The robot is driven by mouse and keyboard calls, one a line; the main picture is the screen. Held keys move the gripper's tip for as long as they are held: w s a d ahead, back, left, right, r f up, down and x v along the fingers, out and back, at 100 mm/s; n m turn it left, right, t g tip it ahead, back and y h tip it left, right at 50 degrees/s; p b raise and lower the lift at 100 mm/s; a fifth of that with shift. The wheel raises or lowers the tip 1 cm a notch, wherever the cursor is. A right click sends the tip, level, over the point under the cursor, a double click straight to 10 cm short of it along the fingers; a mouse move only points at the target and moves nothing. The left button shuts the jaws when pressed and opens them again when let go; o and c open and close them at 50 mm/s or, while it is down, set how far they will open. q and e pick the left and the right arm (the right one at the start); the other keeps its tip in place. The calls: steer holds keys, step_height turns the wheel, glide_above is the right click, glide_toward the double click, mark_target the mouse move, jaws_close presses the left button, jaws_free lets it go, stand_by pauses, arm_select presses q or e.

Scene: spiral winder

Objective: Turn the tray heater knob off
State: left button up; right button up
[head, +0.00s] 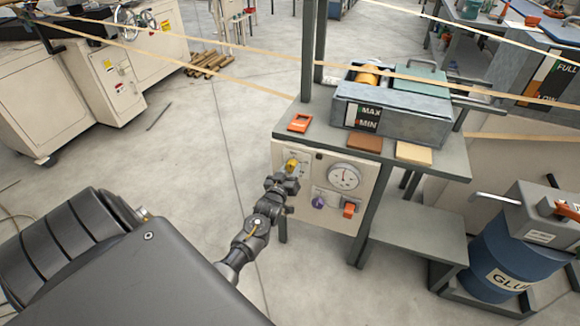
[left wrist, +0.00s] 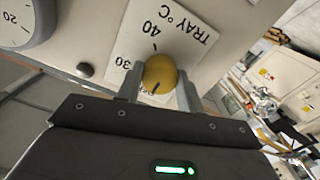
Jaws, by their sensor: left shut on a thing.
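The tray heater knob is a yellow round knob (head: 291,165) on the cream control panel (head: 330,210) under the bench. My right gripper is not in view.
A round gauge (head: 344,176), a purple knob (head: 318,202) and an orange switch (head: 349,210) sit close by on the same panel. The glue tray (head: 400,110) stands on the bench above. A blue glue drum (head: 515,260) is at right. Yellowish strands cross overhead.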

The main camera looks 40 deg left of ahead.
arm_select(q)
steer(key=o, duration=1)
steer(key=v, duration=1)
steer(key=shift+s, duration=0.35)
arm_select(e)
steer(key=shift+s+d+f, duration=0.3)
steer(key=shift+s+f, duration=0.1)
arm_select(q)
steer(key=shift+d, duration=0.15)
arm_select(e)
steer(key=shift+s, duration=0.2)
